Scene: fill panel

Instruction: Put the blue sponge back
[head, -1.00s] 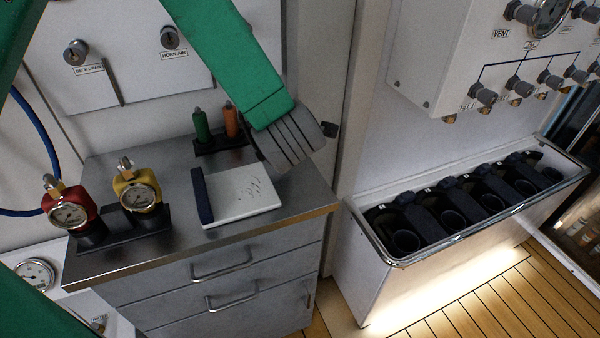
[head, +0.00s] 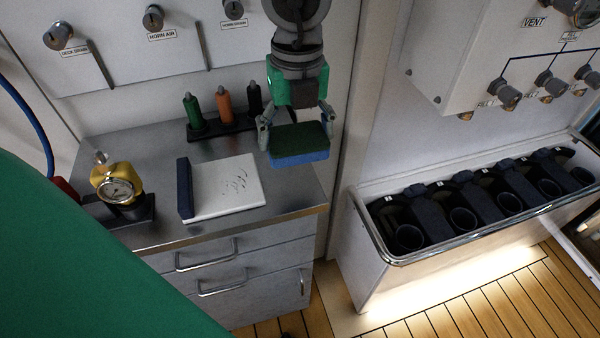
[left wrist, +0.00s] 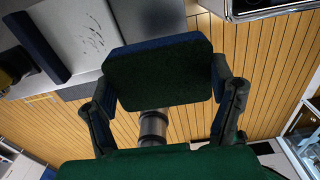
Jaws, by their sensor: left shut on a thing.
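The blue sponge (head: 301,158) has a dark green top face and a blue lower layer. My left gripper (head: 297,128) is shut on it and holds it over the right back part of the grey counter (head: 285,194) in the head view. In the left wrist view the sponge (left wrist: 158,75) sits between the two fingers of my left gripper (left wrist: 163,100), its green face toward the camera and a blue edge at the top. Whether the sponge touches the counter is hard to tell, but it appears raised. My right gripper is not seen.
A notepad (head: 228,186) lies on the counter. Green, orange and black markers (head: 226,113) stand in a rack behind it. A yellow gauge (head: 120,184) is at the left. A long bin (head: 402,260) with dark cups stands at the right, below a white valve panel (head: 450,60).

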